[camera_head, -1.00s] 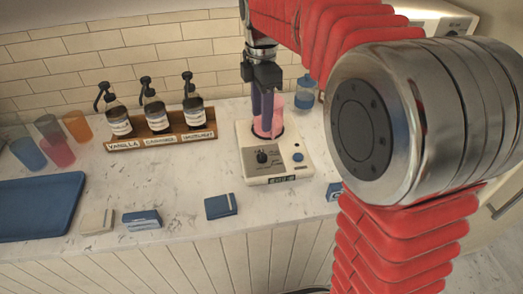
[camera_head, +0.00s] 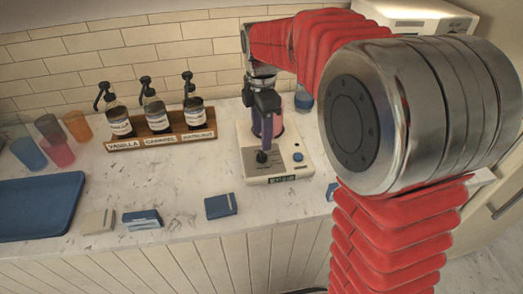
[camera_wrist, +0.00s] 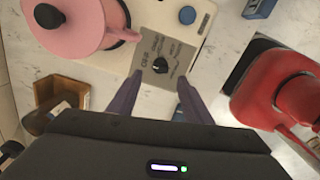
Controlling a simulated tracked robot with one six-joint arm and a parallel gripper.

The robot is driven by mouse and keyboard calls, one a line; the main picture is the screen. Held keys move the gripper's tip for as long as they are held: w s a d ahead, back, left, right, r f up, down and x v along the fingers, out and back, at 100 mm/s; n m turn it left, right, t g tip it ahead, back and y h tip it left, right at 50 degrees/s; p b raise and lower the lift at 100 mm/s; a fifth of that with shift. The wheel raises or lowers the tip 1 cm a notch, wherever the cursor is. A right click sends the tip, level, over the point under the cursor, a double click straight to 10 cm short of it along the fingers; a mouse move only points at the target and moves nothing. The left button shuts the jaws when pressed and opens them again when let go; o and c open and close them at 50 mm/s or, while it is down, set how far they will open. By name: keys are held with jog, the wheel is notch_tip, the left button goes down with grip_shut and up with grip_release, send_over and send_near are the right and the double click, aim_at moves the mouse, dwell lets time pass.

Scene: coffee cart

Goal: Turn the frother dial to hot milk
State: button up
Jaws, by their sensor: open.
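The frother (camera_head: 284,171) is a cream base on the counter. It carries a pink jug (camera_head: 277,122), which also shows at upper left in the wrist view (camera_wrist: 82,25). Its black dial (camera_wrist: 160,65) sits on a grey label plate (camera_wrist: 168,48) in the wrist view; the label words are too small to read surely. My gripper (camera_wrist: 155,88) is open, with its two purple fingers on either side of the dial and apart from it in the picture. In the head view my gripper (camera_head: 264,148) points down over the dial and partly hides it.
A blue button (camera_wrist: 187,15) sits beside the dial plate. Syrup bottles (camera_head: 156,117) stand in a wooden rack (camera_head: 168,137) to the left. Cups (camera_head: 57,153), a blue tray (camera_head: 38,205) and small boxes (camera_head: 221,206) are on the counter.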

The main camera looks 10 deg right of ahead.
aim_at(262, 152)
notch_tip(262, 152, down, 7)
jog(key=shift+f, duration=0.1)
dwell(0.3)
jog(key=shift+c, duration=0.6)
jog(key=c, duration=0.9)
